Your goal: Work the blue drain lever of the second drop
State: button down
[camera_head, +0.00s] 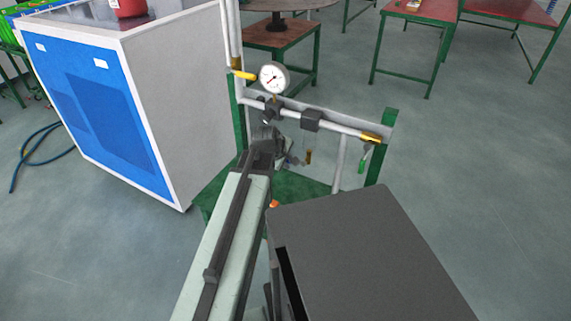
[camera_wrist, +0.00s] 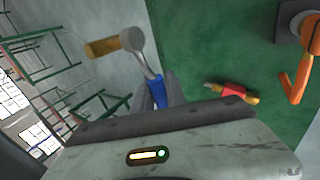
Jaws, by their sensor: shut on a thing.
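The blue drain lever (camera_wrist: 158,93) shows in the wrist view, at the end of a bent metal stem from a valve with a brass end (camera_wrist: 104,47). My gripper (camera_wrist: 161,97) is shut on the blue lever, with a grey finger on either side of it. The lower part of the lever is hidden by my gripper body. In the head view my arm reaches to the pipe frame and covers most of the place where the gripper holds the lever. A small brass part (camera_head: 308,157) hangs just right of my gripper there.
A pressure gauge (camera_head: 273,77) and a yellow lever (camera_head: 243,75) sit on the pipe frame, with a green lever (camera_head: 363,160) at its right end. A blue and white cabinet (camera_head: 110,110) stands close on the left. An orange lever (camera_wrist: 300,72) shows in the wrist view.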

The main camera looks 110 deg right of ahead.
jog(key=shift+s+r, duration=0.1)
jog(key=shift+s, duration=0.35)
jog(key=c, duration=1.6)
grip_release()
jog(key=shift+o, duration=1.2)
jog(key=shift+s, duration=0.15)
jog(key=p+v, duration=0.6)
jog(key=v, duration=0.1)
jog(key=shift+w+a+r, duration=0.2)
jog(key=shift+w, duration=0.15)
